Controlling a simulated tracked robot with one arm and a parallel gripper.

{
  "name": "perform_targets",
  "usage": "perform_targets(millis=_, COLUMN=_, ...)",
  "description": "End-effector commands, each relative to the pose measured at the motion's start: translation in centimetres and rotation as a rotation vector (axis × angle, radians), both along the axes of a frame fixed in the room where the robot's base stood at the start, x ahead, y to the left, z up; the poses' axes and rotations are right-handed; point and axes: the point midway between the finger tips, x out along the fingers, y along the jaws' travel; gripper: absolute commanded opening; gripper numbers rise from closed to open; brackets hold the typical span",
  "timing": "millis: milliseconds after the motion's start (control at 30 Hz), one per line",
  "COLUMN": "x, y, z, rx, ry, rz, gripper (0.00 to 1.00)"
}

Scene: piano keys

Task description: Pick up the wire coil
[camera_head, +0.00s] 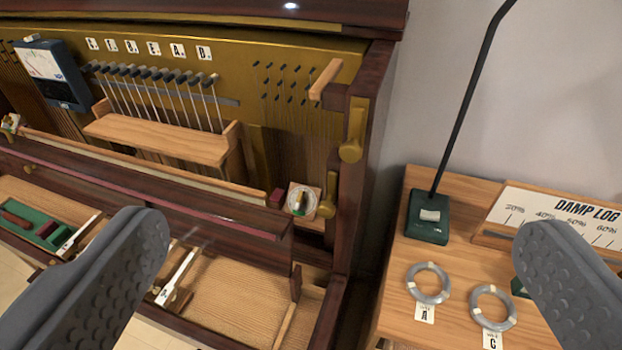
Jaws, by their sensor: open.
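Two grey wire coils lie on the wooden side table at the lower right. One wire coil (428,299) has a tag marked A at its front edge. The other wire coil (493,323), to its right, has a tag marked C. My gripper (345,285) is open and empty, with one grey finger at the lower left and the other at the lower right. The right finger stands in front of the table, right of the C coil, and hides part of the table there. Neither finger visibly touches a coil.
The opened piano (367,170) fills the left, with hammers, a gauge and a small round dial on it. On the side table (395,320) stand a dark green base (427,217) with a tall black rod and a Damp Log board (560,222). A dark gap separates piano and table.

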Motion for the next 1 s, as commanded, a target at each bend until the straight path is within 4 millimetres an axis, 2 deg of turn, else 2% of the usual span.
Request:
perform_targets(millis=400, x=0.0, y=0.0, z=8.1, rx=0.000, ry=-0.001, rz=0.000, gripper=1.00)
perform_targets(millis=500, x=0.0, y=0.0, z=9.2, rx=0.000, ry=-0.001, rz=0.000, gripper=1.00)
perform_targets(millis=667, x=0.0, y=0.0, z=9.3, rx=0.000, ry=-0.001, rz=0.000, gripper=1.00)
perform_targets(millis=800, x=0.0, y=0.0, z=9.2, rx=0.000, ry=-0.001, rz=0.000, gripper=0.61)
perform_targets(millis=900, x=0.0, y=0.0, z=9.2, rx=0.000, ry=-0.001, rz=0.000, gripper=0.36)
perform_targets(millis=1000, x=0.0, y=0.0, z=9.2, rx=0.000, ry=-0.001, rz=0.000, gripper=0.36)
